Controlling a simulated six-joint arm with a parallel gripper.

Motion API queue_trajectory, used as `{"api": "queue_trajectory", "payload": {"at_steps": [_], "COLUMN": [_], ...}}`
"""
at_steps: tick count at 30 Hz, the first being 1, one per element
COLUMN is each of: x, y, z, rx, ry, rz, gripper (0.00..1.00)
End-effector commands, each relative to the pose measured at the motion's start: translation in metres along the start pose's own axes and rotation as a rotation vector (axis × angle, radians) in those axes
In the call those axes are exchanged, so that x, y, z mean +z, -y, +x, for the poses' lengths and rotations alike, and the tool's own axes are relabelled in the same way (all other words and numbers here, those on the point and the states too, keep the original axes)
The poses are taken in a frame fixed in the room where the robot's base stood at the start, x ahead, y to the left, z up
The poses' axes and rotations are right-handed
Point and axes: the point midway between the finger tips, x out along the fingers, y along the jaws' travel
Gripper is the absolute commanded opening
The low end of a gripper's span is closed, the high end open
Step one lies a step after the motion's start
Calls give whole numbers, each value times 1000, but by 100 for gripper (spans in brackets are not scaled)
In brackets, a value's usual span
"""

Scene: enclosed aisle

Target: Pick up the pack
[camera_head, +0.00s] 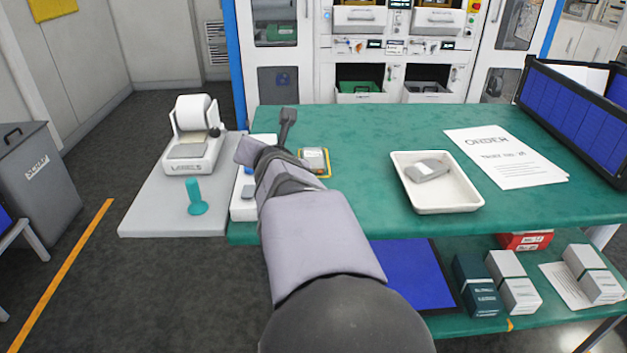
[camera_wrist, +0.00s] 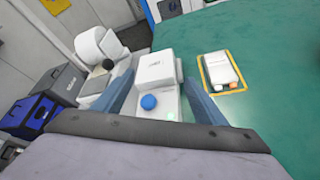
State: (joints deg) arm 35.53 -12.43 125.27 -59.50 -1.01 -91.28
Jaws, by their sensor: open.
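A small white pack with an orange end (camera_wrist: 221,69) lies inside a yellow outline on the green table in the wrist view. It also shows in the head view (camera_head: 314,158), just right of my arm's end. A second, grey-white pack (camera_head: 427,170) lies in a white tray (camera_head: 436,206) on the same table. My gripper (camera_wrist: 159,76) is open, with its two fingers apart and nothing held between them. It points toward a white device with a blue button (camera_wrist: 149,102), left of the outlined pack. In the head view my arm partly hides this device.
A label printer (camera_head: 193,140) and a teal stamp-like object (camera_head: 196,197) stand on a grey side surface at left. An order sheet (camera_head: 505,158) and a blue-panelled rack (camera_head: 578,110) are at right. Boxes (camera_head: 480,285) sit on the lower shelf. The table centre is clear.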

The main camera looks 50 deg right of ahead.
Motion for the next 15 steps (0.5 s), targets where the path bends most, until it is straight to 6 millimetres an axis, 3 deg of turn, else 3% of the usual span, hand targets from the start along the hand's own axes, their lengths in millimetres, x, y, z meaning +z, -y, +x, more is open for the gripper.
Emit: {"api": "queue_trajectory", "payload": {"at_steps": [1,6,10,15], "x": [-5,1,3,4], "y": [34,91,110,114], "z": [6,5,3,2], "rx": [-41,-127,-158,-165], "ry": [20,42,42,41], "rz": [-88,-332,-424,-450], "gripper": [65,65,65,65]}}
